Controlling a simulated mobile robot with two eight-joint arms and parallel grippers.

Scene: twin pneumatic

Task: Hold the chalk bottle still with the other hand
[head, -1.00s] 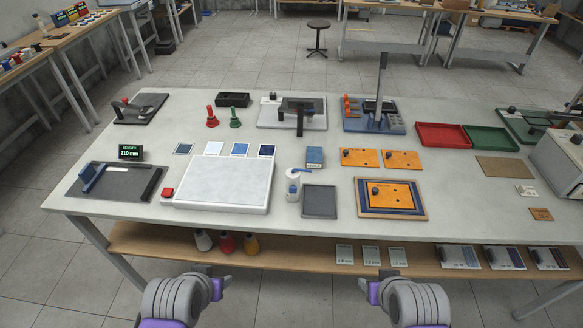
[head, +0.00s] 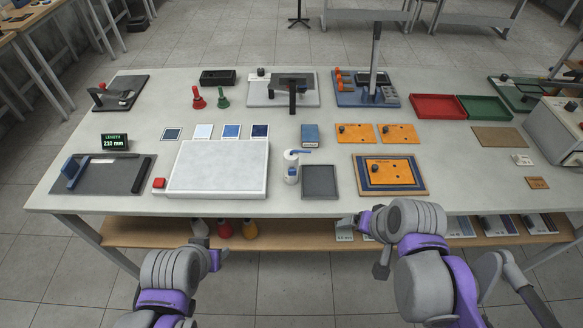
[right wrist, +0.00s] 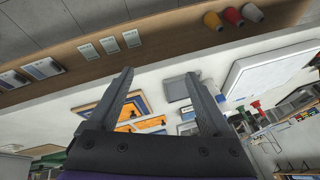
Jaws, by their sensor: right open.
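A white bottle (head: 199,228) stands on the wooden shelf under the table, partly hidden by the table edge, beside a red bottle (head: 224,229) and a yellow bottle (head: 249,229). A white container with blue marking (head: 291,167) stands upright on the table. No label shows which one is the chalk bottle. My right gripper (head: 366,222) is open and empty near the table's front edge, right of and apart from the white container; its spread fingers show in the right wrist view (right wrist: 158,76). My left gripper (head: 216,258) is in front of the shelf bottles; its jaws are unclear.
A white platform (head: 218,170) lies left of the white container. A dark grey tray (head: 319,182) lies to its right, then an orange plate in a frame (head: 390,172). The table's front edge (head: 300,207) lies between the tabletop and the shelf (head: 150,233).

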